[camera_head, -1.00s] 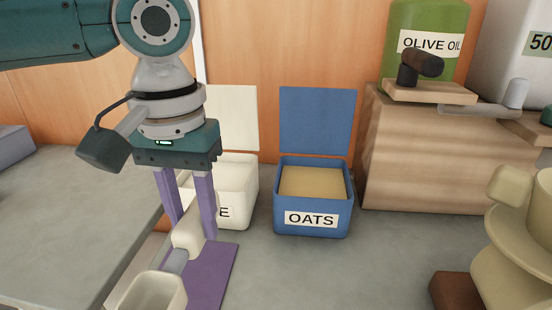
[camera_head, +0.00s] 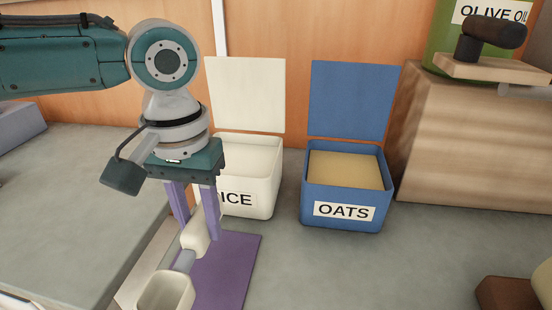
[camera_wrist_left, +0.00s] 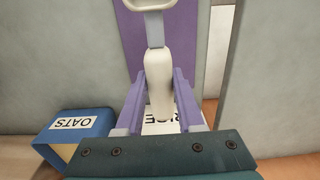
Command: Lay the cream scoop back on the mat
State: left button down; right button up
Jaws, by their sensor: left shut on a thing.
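My left gripper (camera_head: 196,230) is shut on the handle of the cream scoop (camera_head: 165,291), with its fingers pointing down. The scoop's bowl faces the front of the head view, near the left edge of the purple mat (camera_head: 232,270). I cannot tell whether the scoop touches the mat. In the left wrist view the cream handle (camera_wrist_left: 158,82) sits between the purple fingers, with the purple mat (camera_wrist_left: 196,45) behind it. My right gripper is not in view.
The open cream rice bin (camera_head: 255,202) stands just behind the gripper. The open blue oats bin (camera_head: 345,222) is to its right. A wooden block (camera_head: 460,140) stands at the back right, and a brown block (camera_head: 508,293) at the front right. The counter between is clear.

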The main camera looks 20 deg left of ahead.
aim_at(211, 268)
pick_arm(q)
jog(key=shift+f+b, duration=1.35)
jog(key=shift+f, duration=1.6)
jog(key=shift+f, duration=0.45)
jog(key=shift+c, duration=2.2)
grip_release()
notch_tip(211, 268, up, 10)
jog(key=shift+f+p, duration=0.1)
jog(key=shift+p, duration=1.1)
